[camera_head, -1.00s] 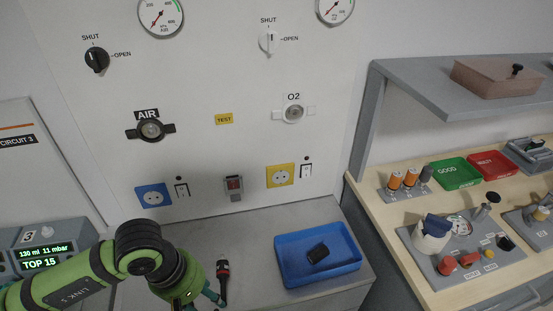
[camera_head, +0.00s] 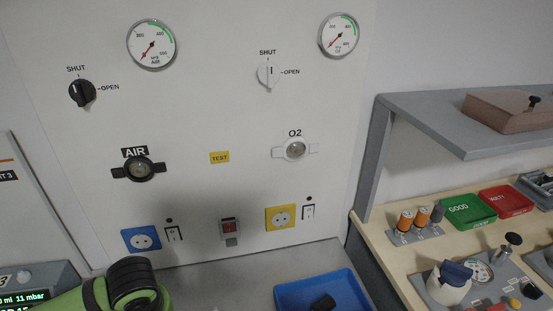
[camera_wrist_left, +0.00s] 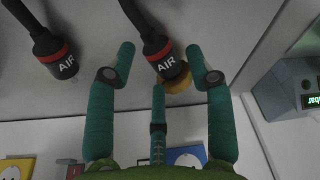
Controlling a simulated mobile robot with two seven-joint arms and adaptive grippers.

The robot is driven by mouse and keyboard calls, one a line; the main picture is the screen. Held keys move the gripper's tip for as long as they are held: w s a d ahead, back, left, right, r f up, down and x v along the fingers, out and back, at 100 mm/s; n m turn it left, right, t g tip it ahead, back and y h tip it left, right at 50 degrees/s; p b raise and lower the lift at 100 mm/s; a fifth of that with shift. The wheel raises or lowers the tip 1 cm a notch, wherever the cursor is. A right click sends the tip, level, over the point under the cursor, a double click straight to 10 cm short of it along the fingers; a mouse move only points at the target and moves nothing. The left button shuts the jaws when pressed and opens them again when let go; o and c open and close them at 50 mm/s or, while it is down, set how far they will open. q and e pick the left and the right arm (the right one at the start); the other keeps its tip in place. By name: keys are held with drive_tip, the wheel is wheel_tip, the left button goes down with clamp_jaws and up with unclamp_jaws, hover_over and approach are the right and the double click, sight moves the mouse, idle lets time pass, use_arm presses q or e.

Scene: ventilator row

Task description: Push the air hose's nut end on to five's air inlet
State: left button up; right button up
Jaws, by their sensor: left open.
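In the left wrist view, the air hose's nut end (camera_wrist_left: 163,58) is a black end with a red band, the word AIR and a brass ring (camera_wrist_left: 179,84) at its tip. My left gripper (camera_wrist_left: 160,53) is open, with teal fingers to the left and right of this end. I see no clear contact. A second black hose end (camera_wrist_left: 57,60), also marked AIR, has a small silvery tip and lies left of the fingers. In the head view only part of my left arm shows at the bottom left. Five's air inlet and my right gripper are not in view.
The wall panel has an AIR outlet (camera_head: 138,169), an O2 outlet (camera_head: 295,149) and sockets. A blue tray (camera_head: 290,293) with a dark item stands below. A bench (camera_head: 395,262) with parts is at right. A ventilator (camera_head: 45,280) marked 3 is at lower left.

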use_arm(q)
drive_tip(key=shift+b+x, duration=0.35)
drive_tip(key=shift+x, duration=0.65)
drive_tip(key=shift+s+d+f, duration=0.1)
drive_tip(key=shift+s+f, duration=0.05)
drive_tip(key=shift+a+f, duration=0.1)
drive_tip(key=shift+a, duration=0.1)
drive_tip(key=shift+b, duration=0.35)
clamp_jaws()
drive_tip(key=shift+r, duration=0.25)
drive_tip(key=shift+r, duration=0.1)
drive_tip(key=shift+w+p+v, duration=0.2)
drive_tip(key=shift+p+v, duration=0.3)
drive_tip(key=shift+v, duration=0.8)
drive_tip(key=shift+w+a, duration=0.15)
